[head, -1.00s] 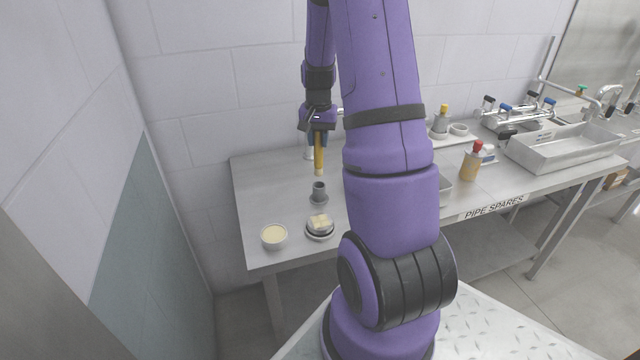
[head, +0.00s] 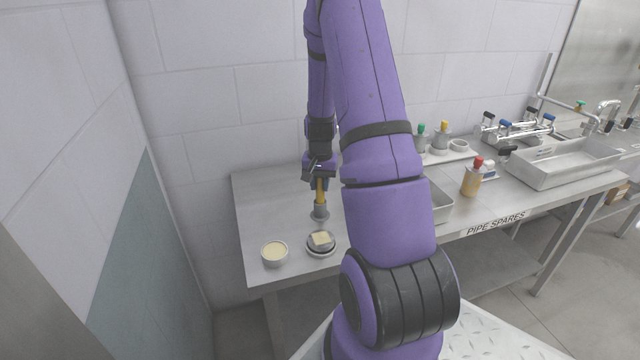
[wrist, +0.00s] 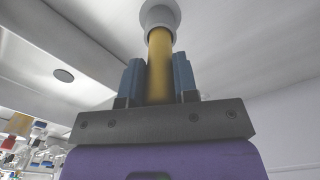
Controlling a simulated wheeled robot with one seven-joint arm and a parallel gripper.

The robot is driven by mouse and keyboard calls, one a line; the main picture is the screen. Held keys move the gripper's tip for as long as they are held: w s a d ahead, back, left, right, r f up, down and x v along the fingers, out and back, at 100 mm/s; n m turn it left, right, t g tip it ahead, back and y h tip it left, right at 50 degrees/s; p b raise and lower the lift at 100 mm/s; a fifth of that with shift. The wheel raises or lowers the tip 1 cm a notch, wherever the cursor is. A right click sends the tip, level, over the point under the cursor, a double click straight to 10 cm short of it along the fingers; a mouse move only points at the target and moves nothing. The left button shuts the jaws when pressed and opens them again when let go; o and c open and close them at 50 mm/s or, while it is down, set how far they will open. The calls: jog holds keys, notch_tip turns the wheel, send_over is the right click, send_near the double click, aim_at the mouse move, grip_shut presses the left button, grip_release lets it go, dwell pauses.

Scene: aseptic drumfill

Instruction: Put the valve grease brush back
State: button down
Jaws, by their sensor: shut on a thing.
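The valve grease brush (head: 320,191) shows as a yellow rod, upright in the head view. My gripper (head: 319,181) is shut on it from above; in the wrist view, the two blue fingers of my gripper (wrist: 160,78) sit on either side of the yellow brush (wrist: 160,62). A small grey holder (head: 320,213) stands on the table directly below. The brush's lower end meets the mouth of the grey holder (wrist: 160,14) and appears to be inside it. The brush's tip is hidden, so how deep it sits cannot be told.
A bowl of cream-coloured stuff (head: 274,254) and a dish with pale blocks (head: 321,243) stand near the table's front left. A metal tray (head: 440,204) is partly hidden behind my arm. The table's left part (head: 262,200) is clear.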

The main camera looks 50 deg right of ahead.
jog(key=shift+f, duration=0.1)
jog(key=c, duration=0.9)
grip_release()
notch_tip(320, 180, up, 12)
jog(key=shift+a+r, duration=0.1)
jog(key=s+a+r+n+t, duration=0.35)
jog(key=a+r+n, duration=0.25)
jog(key=a+r, duration=1.1)
jog(key=s+a+r+n, duration=0.1)
jog(key=s+a+n, duration=0.1)
jog(key=s+a, duration=0.2)
jog(key=s+a+r+n+t, duration=0.1)
jog(key=s+a, duration=0.4)
jog(key=s, duration=0.1)
jog(key=s+a+r+n, duration=0.2)
jog(key=s+a, duration=0.2)
jog(key=s, duration=0.1)
jog(key=shift+a+n+t, duration=0.3)
jog(key=shift+t, duration=0.05)
